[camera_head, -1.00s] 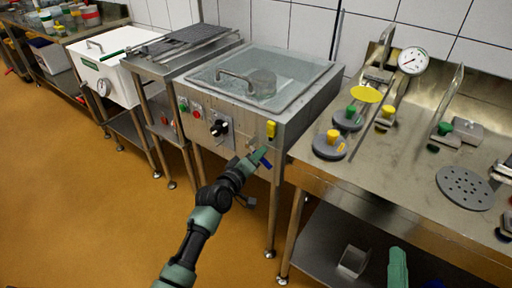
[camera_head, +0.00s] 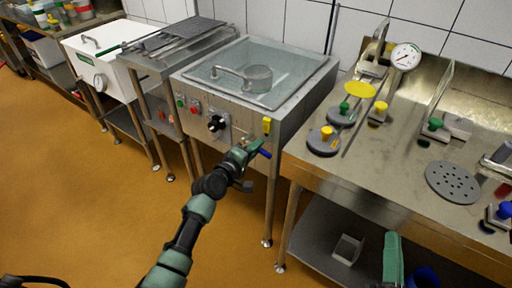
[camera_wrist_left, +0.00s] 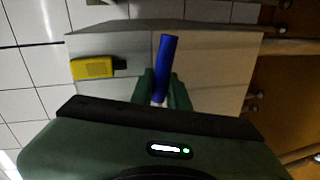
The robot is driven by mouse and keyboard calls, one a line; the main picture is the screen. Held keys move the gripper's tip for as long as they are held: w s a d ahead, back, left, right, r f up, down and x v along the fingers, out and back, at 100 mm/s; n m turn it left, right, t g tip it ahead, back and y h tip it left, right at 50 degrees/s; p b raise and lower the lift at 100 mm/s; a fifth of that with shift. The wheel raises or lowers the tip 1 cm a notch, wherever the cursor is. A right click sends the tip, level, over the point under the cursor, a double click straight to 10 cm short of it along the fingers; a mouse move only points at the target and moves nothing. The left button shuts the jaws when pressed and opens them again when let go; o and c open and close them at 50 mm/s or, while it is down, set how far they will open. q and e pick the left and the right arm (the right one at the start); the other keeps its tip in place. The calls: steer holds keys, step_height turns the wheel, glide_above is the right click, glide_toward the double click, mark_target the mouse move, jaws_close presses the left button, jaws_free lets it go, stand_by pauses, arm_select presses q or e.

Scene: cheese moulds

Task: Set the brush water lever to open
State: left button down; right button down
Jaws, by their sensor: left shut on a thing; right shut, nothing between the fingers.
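The lever with the blue handle (camera_head: 264,154) is low on the front right of the steel machine, under a yellow piece (camera_head: 267,126). My left gripper (camera_head: 254,147) is shut on it, with the blue end sticking out to the right and slightly down. In the left wrist view the blue handle (camera_wrist_left: 165,65) stands between the green fingers (camera_wrist_left: 163,92), its pale metal stem partly hidden by them. My right gripper (camera_head: 393,242) shows at the bottom right, shut and empty, in front of the steel table.
The steel machine (camera_head: 238,119) has a glass lid, buttons and a black knob (camera_head: 217,123). The steel table (camera_head: 400,165) on the right carries moulds, a gauge (camera_head: 406,56) and a perforated disc (camera_head: 453,182). The orange floor in front is clear.

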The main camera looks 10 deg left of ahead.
arm_select(q)
steer(key=c, duration=1.4)
jaws_free()
steer(key=p+v, duration=0.1)
steer(key=v, duration=1.1)
